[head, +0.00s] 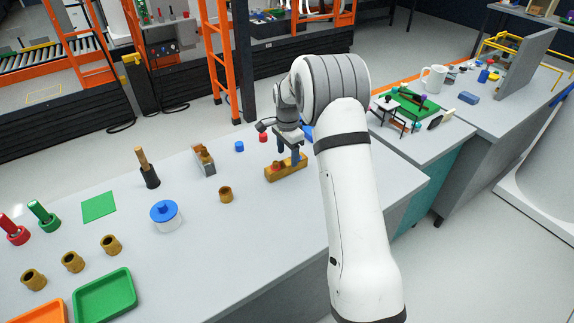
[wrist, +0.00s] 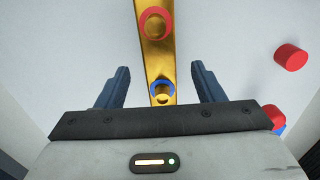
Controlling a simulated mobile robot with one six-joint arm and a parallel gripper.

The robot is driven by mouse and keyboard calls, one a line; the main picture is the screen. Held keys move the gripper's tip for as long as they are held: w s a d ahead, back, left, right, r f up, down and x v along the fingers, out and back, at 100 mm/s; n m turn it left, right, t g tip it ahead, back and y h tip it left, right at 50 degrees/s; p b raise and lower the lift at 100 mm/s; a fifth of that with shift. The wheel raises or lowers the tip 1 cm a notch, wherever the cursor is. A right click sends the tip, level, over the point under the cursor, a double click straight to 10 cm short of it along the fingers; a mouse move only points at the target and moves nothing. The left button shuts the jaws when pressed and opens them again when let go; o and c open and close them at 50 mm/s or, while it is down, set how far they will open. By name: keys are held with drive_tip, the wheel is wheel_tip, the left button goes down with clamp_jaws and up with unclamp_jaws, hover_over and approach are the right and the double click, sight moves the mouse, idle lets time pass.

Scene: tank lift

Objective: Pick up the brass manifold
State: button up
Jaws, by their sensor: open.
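The brass manifold (head: 285,170) is a long gold bar lying on the grey table under my gripper. In the wrist view the manifold (wrist: 155,60) runs from the top edge down between my fingers and has a red ring and a blue ring on its top face. My gripper (wrist: 160,88) is open, with one blue finger on each side of the bar and a visible gap on both sides. In the head view my gripper (head: 288,155) is at the manifold, and the arm hides part of the area behind it.
A red cylinder (head: 263,137) and a blue cylinder (head: 239,146) stand close behind the manifold. A brass ring (head: 225,194), a white pot with a blue lid (head: 165,215) and a small grey holder (head: 204,162) are to the left. The table in front of the manifold is clear.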

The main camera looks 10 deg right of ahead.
sight(286, 162)
drive_tip(key=f, duration=0.2)
drive_tip(key=f+p, duration=0.1)
drive_tip(key=f, duration=0.1)
drive_tip(key=shift+a+f, duration=0.2)
drive_tip(key=shift+f, duration=0.1)
clamp_jaws()
idle(0.4)
drive_tip(key=shift+w+r, duration=0.1)
drive_tip(key=shift+r, duration=0.05)
